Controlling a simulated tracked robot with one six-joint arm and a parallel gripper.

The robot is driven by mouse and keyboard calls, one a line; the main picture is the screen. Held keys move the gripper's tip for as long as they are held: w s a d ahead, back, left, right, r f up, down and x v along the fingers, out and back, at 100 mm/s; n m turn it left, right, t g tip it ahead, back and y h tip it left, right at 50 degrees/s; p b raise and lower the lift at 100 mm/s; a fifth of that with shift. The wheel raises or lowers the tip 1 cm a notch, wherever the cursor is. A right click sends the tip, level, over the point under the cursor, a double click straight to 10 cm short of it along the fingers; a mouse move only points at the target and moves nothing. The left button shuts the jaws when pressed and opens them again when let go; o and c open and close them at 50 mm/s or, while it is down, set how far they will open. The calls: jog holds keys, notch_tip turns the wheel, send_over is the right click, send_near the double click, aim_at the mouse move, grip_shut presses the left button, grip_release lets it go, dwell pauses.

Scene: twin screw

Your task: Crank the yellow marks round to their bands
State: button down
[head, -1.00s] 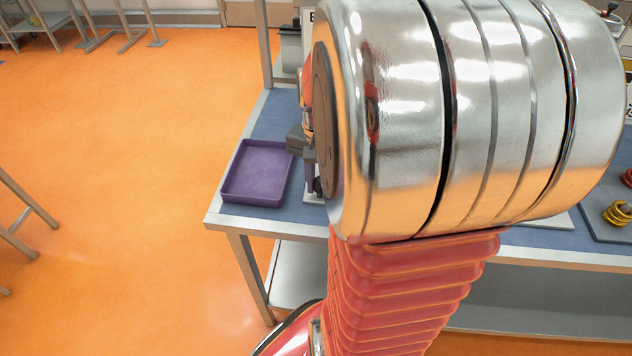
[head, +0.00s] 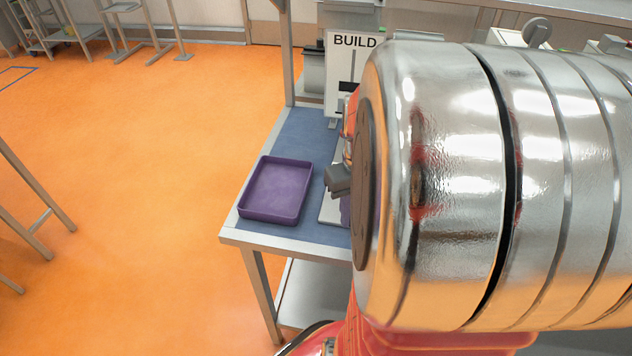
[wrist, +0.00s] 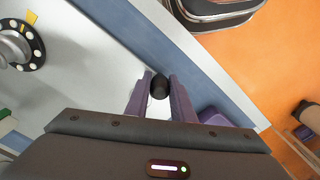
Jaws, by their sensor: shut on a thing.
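In the wrist view, my gripper (wrist: 160,80) has its purple fingers closed on both sides of a black knob (wrist: 159,88). How the knob joins a crank is hidden. At the left edge of the wrist view is a dark round dial (wrist: 20,46) with pale dots around a silver hub. A yellow mark (wrist: 31,17) shows just above its rim; its band cannot be told. In the head view my gripper (head: 338,181) is mostly hidden behind my arm, over the bench's left part. The crank and marks are hidden there.
A purple tray (head: 276,190) lies on the blue bench top (head: 300,143) left of my gripper. A white board marked BUILD (head: 343,75) stands behind. Orange floor is clear left of the bench. Other equipment (head: 536,32) shows at the back right.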

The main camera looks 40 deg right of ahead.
jog(key=shift+s+d+n, duration=0.1)
jog(key=shift+n, duration=0.2)
jog(key=c, duration=1.5)
grip_release()
jog(key=shift+c, duration=0.2)
jog(key=shift+r, duration=0.1)
notch_tip(320, 180, up, 14)
jog(key=shift+f, duration=0.25)
jog(key=w+a+n+t, duration=0.1)
jog(key=a+t, duration=0.1)
jog(key=a, duration=1)
jog(key=w+a+f+n+t, duration=0.1)
jog(key=w+a+n+t, duration=0.1)
jog(key=a, duration=1)
jog(key=shift+f+t, duration=0.3)
jog(key=shift+t, duration=0.5)
